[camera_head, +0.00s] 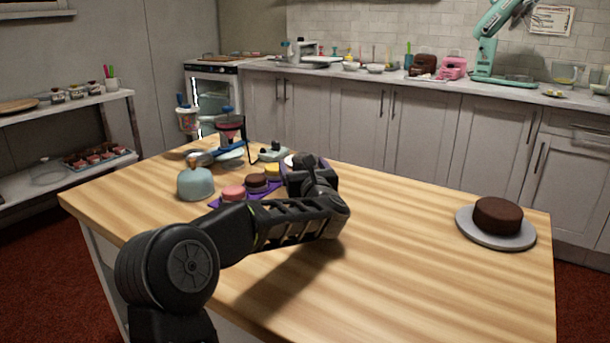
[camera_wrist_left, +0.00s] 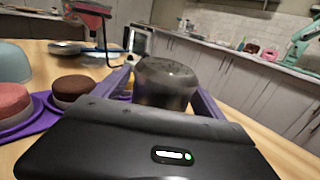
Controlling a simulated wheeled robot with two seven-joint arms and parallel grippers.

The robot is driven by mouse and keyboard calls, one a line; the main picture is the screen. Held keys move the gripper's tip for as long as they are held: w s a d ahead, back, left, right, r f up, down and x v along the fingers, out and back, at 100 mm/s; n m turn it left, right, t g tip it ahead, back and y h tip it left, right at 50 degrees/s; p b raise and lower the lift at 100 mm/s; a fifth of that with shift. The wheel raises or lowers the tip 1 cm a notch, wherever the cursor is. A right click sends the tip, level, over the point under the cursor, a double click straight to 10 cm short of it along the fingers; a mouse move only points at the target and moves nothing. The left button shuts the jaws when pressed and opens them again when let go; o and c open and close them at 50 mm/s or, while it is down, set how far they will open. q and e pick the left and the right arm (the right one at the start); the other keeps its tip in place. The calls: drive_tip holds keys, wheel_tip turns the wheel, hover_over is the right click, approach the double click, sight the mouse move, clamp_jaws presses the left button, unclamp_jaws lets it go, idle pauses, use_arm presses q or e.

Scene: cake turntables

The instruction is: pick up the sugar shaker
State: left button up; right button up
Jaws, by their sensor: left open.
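A dark, see-through cylinder with a domed grey top, which looks like the sugar shaker (camera_wrist_left: 166,82), stands upright between the purple fingers of my left gripper (camera_wrist_left: 163,92) in the left wrist view. The fingers are open, one on each side of it. Whether either finger touches it I cannot tell. Its lower part is hidden behind the gripper body. In the head view my left gripper (camera_head: 312,180) is low over the middle of the wooden table, and the arm and gripper hide most or all of the shaker. My right gripper is not in view.
Left of the gripper are small pink (camera_head: 233,192), brown (camera_head: 256,181) and yellow (camera_head: 272,170) cakes on purple bases, and a pale blue dome (camera_head: 195,184). Utensils and a red-topped item (camera_head: 230,125) stand behind. A chocolate cake (camera_head: 498,215) sits far right. The table between is clear.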

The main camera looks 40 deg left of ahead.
use_arm(q)
drive_tip(key=shift+c, duration=0.2)
drive_tip(key=c, duration=1.7)
wheel_tip(320, 180, up, 10)
drive_tip(key=p, duration=0.3)
